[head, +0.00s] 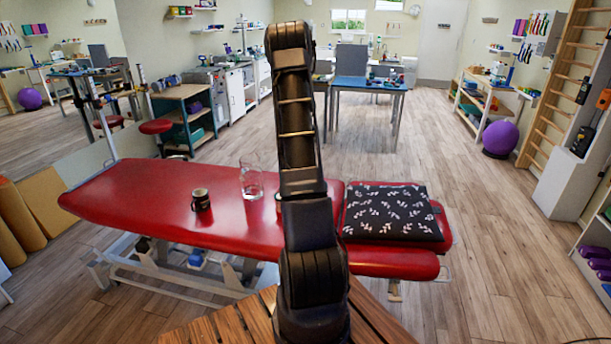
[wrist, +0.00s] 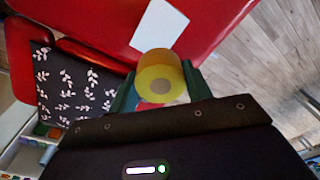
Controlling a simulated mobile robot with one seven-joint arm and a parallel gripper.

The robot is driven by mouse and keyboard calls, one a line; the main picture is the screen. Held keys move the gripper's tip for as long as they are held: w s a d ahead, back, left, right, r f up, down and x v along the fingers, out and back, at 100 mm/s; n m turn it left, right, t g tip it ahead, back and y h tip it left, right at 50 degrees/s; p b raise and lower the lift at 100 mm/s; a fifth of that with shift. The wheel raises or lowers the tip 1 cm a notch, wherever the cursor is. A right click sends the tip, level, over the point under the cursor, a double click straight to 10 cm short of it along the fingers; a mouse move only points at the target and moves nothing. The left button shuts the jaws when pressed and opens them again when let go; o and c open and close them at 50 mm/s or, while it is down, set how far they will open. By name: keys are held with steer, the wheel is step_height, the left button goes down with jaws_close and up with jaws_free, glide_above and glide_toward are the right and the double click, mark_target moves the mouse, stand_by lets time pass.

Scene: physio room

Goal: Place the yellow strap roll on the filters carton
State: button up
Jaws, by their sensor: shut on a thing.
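The yellow strap roll (wrist: 161,76) shows in the wrist view between the two green fingers of my gripper (wrist: 158,88). In the head view my arm hides the gripper, the roll and most of that spot.
On the red couch (head: 140,190) stand a dark mug (head: 201,200) and a clear glass jug (head: 251,181), left of my arm. A black leaf-patterned cushion (head: 390,212) lies at the right end. The red surface between mug and couch's left end is clear.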

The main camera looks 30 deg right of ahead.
step_height(320, 180, down, 14)
steer(key=shift+f, duration=0.2)
stand_by(0.4)
steer(key=shift+f, duration=0.15)
steer(key=o, duration=1)
steer(key=shift+c, duration=0.2)
